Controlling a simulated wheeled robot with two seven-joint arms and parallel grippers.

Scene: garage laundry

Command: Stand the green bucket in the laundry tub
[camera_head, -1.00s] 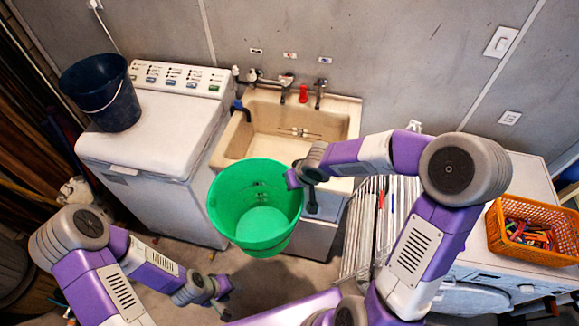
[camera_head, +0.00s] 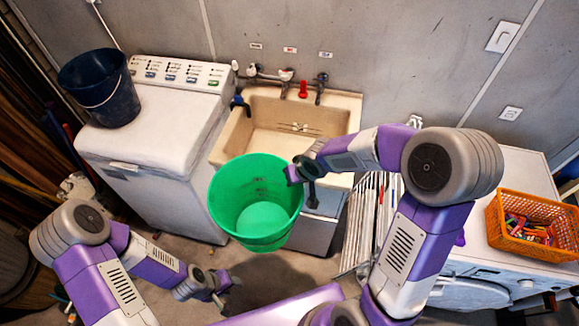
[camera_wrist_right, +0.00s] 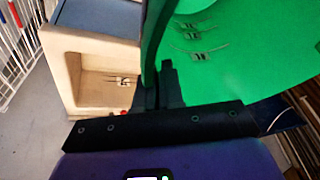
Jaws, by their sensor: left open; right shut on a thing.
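The green bucket (camera_head: 262,215) hangs upright in front of the laundry tub, clear of it, with its open mouth facing up. My right gripper (camera_head: 300,174) is shut on the right side of its rim; the right wrist view shows the fingers (camera_wrist_right: 163,88) clamped on the green wall (camera_wrist_right: 230,60). The beige laundry tub (camera_head: 222,150) stands against the back wall, and its basin looks empty apart from a small fitting near the bottom. The tub also shows in the right wrist view (camera_wrist_right: 70,70). My left gripper (camera_head: 222,296) is open and empty, low at the front.
A white washing machine (camera_head: 150,150) stands left of the tub with a dark bucket (camera_head: 100,92) on top. A white folded rack (camera_head: 372,222) stands right of the tub. An orange basket (camera_head: 535,248) sits on the right machine.

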